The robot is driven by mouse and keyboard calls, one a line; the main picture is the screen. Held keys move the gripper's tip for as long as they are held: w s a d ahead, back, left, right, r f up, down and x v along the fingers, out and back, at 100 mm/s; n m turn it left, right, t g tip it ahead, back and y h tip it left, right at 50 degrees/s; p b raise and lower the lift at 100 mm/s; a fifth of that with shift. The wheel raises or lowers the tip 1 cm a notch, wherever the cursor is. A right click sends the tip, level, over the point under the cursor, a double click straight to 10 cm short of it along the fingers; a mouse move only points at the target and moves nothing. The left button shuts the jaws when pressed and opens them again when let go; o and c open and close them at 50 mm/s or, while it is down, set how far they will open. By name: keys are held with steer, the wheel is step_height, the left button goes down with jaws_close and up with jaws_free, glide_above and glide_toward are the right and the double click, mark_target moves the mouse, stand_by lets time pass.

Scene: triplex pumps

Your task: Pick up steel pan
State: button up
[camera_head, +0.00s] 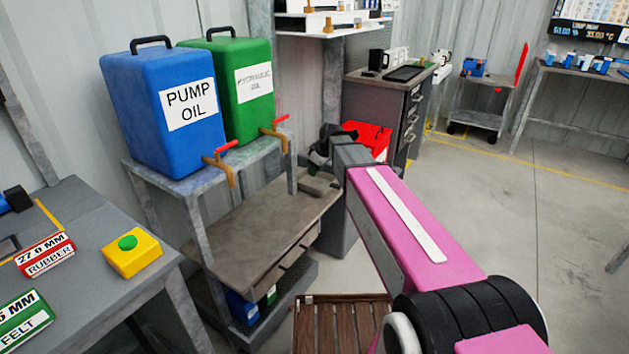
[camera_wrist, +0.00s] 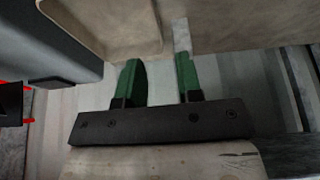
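A wide, worn brown-grey tray-like surface (camera_head: 262,218) lies under the two oil cans' taps in the head view. The fingertips are close below the tan edges; contact cannot be told.
A blue pump oil can (camera_head: 165,110) and a green hydraulic oil can (camera_head: 235,88) stand on the upper shelf. A red box (camera_head: 368,138) is just behind my wrist. A workbench (camera_head: 85,235) with a yellow button box (camera_head: 132,252) is at left.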

steer(key=x, duration=1)
steer(key=shift+w+d+f, duration=0.2)
steer(key=shift+f, duration=0.1)
steer(key=shift+c, duration=0.3)
jaws_close()
